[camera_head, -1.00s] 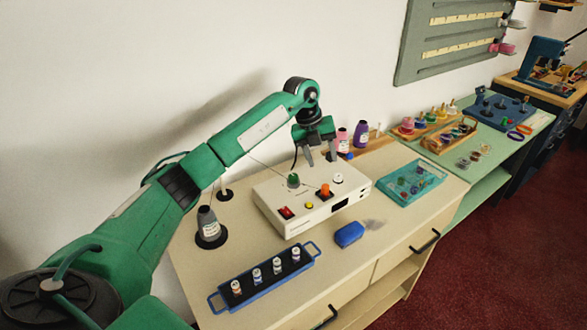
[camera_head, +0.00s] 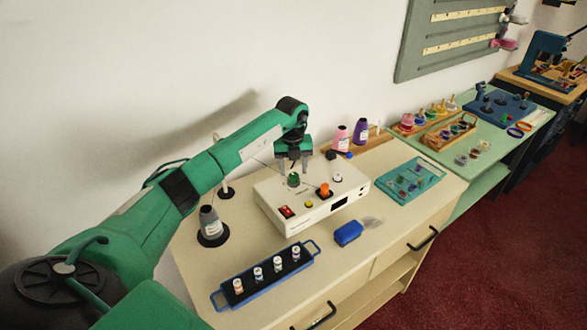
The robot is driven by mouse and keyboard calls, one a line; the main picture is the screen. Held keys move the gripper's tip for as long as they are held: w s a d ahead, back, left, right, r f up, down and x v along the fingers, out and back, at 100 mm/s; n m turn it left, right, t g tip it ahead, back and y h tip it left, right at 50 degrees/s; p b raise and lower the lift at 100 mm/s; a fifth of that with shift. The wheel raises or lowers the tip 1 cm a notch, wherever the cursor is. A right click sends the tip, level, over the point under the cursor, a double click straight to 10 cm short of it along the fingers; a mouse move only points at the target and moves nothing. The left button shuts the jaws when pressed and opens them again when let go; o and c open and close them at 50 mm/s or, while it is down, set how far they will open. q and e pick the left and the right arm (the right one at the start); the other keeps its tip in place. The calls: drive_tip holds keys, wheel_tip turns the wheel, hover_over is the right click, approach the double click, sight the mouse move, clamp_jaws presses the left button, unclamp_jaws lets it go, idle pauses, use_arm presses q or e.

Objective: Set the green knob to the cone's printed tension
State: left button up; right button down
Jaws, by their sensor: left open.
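The green knob (camera_head: 293,179) stands on top of a white control box (camera_head: 315,211), towards its left back. My left gripper (camera_head: 293,170) points down just above the knob, its fingers apart; I cannot tell whether they touch it. A grey cone (camera_head: 209,222) with a white label stands upright on a black base left of the box. The print on the label is too small to read. The box also carries an orange knob (camera_head: 324,190), a white knob (camera_head: 337,178), a red switch (camera_head: 287,212) and a dark display. My right gripper is not in view.
A blue tray (camera_head: 222,298) with several small spools lies in front of the box. A blue block (camera_head: 348,233) lies to its right. A teal tray (camera_head: 427,171) is farther right. Pink (camera_head: 341,138) and purple (camera_head: 361,132) cones stand behind the box.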

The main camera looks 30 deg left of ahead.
use_arm(q)
drive_tip(key=shift+f, duration=1.05)
drive_tip(key=c, duration=1)
drive_tip(key=shift+o, duration=0.2)
